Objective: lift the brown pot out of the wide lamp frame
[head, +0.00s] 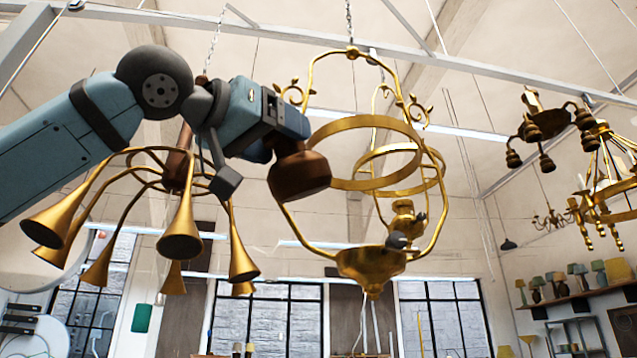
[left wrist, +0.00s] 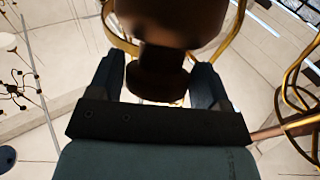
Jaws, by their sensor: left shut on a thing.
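The brown pot (head: 300,174) is dark, rounded and glossy. It shows at the left side of the wide lamp frame (head: 378,122), a hanging gold frame with rings, curved side bars and a bowl at the bottom. The pot overlaps the frame's left side bar; I cannot tell how far inside the frame it is. My left gripper (head: 272,150) comes in from the left and is shut on the pot. In the left wrist view, the pot's narrow part (left wrist: 160,62) sits between both fingers, with gold bars behind it. My right gripper is not in view.
A gold horn chandelier (head: 180,240) hangs just below and behind my left arm. Smaller chandeliers (head: 545,125) hang at the right. A shelf of lamps (head: 570,297) is on the far right wall. Open air lies right of the frame.

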